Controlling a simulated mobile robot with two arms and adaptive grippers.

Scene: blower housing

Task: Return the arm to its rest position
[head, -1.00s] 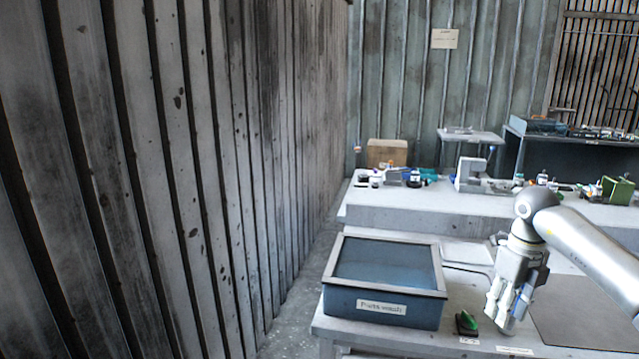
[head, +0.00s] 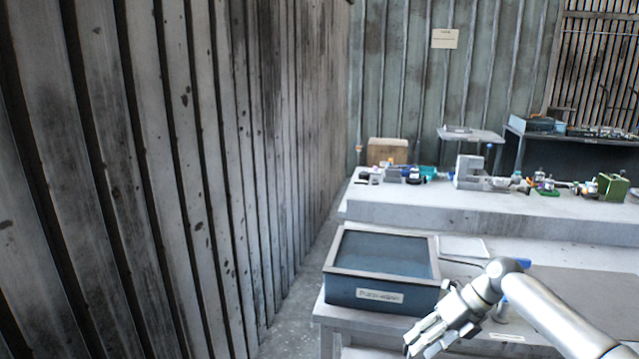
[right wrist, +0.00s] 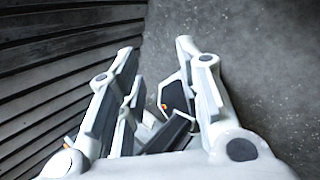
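My right gripper (head: 424,342) hangs at the front edge of the near bench, just right of and below the blue wash box, with its arm coming in from the right. In the right wrist view its fingers (right wrist: 157,50) stand apart with grey floor and dark wall slats beyond them. I see nothing held between the fingertips. Light and dark parts show lower between the fingers, and I cannot tell what they are. My left gripper is in neither view.
The labelled blue wash box (head: 378,297) stands on the near bench (head: 505,348). A back bench (head: 440,208) carries several small parts and tools. A slatted wall (head: 190,180) fills the left, with a floor gap (head: 300,315) beside the benches.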

